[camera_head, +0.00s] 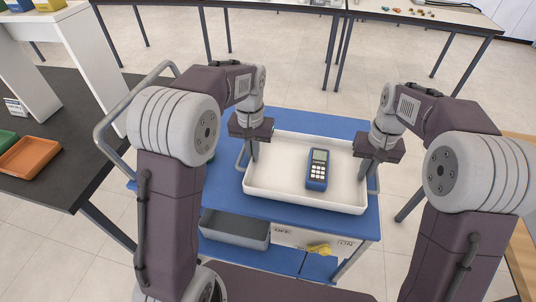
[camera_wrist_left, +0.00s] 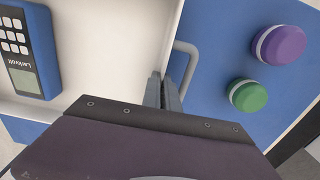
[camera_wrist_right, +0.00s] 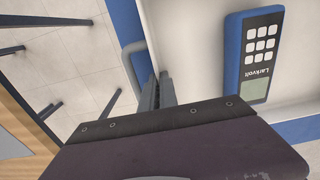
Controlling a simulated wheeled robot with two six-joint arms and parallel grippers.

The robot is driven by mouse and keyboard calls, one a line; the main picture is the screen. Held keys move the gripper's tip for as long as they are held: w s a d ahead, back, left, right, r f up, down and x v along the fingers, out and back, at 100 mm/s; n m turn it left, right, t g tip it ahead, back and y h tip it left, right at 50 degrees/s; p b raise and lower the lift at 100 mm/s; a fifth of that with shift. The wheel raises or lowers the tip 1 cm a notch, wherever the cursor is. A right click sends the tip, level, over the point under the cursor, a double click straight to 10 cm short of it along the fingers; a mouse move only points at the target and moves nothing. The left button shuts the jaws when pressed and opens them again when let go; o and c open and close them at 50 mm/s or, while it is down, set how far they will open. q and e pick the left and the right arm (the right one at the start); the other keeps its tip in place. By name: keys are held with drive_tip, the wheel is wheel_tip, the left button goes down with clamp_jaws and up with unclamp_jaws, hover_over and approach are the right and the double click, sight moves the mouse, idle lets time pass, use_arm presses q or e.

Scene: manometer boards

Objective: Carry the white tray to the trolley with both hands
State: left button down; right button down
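The white tray (camera_head: 275,190) is over the blue top of the trolley (camera_head: 230,208), seemingly resting on it. A blue handheld meter (camera_head: 317,170) lies inside the tray; it also shows in both wrist views (camera_wrist_left: 27,50) (camera_wrist_right: 253,55). My left gripper (camera_head: 253,155) is at the tray's left end, its fingers close together on the grey handle (camera_wrist_left: 188,55). My right gripper (camera_head: 367,172) is at the right end, its fingers close together on the other handle (camera_wrist_right: 130,55). The grippers partly hide both handles.
A purple cap (camera_wrist_left: 281,45) and a green cap (camera_wrist_left: 248,95) stand on the trolley left of the tray. A grey bin (camera_head: 235,230) is below the top. A dark table with an orange tray (camera_head: 30,157) is at left. Tables stand at the back.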

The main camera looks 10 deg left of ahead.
use_arm(q)
drive_tip(key=shift+f+b, duration=0.4)
drive_tip(key=shift+f, duration=0.35)
use_arm(e)
drive_tip(key=shift+f, duration=0.75)
use_arm(q)
drive_tip(key=c, duration=2)
unclamp_jaws()
use_arm(e)
drive_tip(key=c, duration=2)
unclamp_jaws()
use_arm(q)
drive_tip(key=o, duration=0.4)
drive_tip(key=shift+c, duration=0.2)
use_arm(e)
drive_tip(key=o, duration=0.4)
drive_tip(key=shift+c, duration=0.2)
use_arm(q)
drive_tip(key=shift+r, duration=0.1)
use_arm(e)
drive_tip(key=shift+r, duration=0.1)
use_arm(q)
wheel_tip(320, 180, up, 12)
use_arm(e)
wheel_tip(320, 180, up, 12)
